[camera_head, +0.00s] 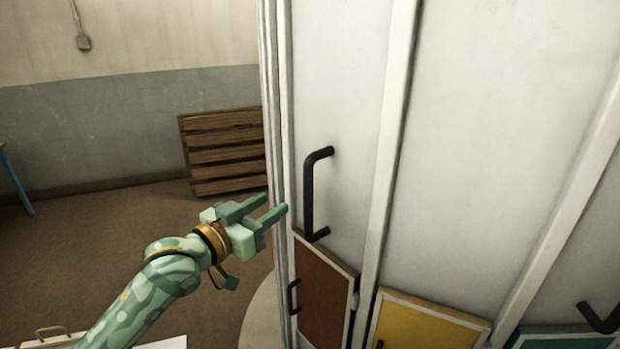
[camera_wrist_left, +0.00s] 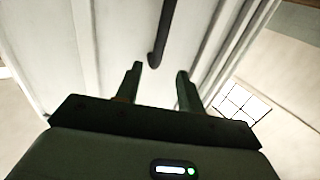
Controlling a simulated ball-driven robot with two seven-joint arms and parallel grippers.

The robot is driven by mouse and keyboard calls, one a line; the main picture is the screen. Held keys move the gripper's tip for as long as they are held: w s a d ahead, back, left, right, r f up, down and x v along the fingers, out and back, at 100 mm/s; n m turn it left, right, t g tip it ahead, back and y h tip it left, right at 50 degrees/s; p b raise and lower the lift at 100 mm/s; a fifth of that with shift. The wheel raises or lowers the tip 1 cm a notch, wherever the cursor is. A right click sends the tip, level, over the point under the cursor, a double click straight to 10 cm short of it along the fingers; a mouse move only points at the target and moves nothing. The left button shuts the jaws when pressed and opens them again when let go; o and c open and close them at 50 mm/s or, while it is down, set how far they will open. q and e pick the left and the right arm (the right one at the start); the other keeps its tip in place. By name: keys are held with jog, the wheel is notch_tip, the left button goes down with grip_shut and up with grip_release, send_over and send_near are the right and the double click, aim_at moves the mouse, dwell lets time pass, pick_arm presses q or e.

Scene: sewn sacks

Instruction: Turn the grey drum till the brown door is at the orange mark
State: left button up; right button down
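The grey drum (camera_head: 345,75) fills the middle and right of the head view, a tall paneled body with light ribs. A black bar handle (camera_head: 309,190) stands on its left panel; it also shows in the left wrist view (camera_wrist_left: 164,35), beyond and between the fingertips. Below that handle is the brown door (camera_head: 323,295) with its own small black handle. My left gripper (camera_head: 277,207) is open and empty, just left of the bar handle, and looks apart from it. My right gripper is not in view. I see no orange mark.
A yellow door (camera_head: 425,325) and a teal door (camera_head: 565,341) sit low on the drum to the right, with another black handle (camera_head: 598,318) at the right edge. A wooden pallet (camera_head: 224,150) leans against the back wall. The brown floor at left is mostly clear.

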aim_at(305, 184)
pick_arm(q)
jog(key=x, duration=1.3)
jog(key=shift+s+p, duration=0.1)
jog(key=shift+p, duration=0.2)
grip_shut()
jog(key=shift+f, duration=0.1)
dwell(0.5)
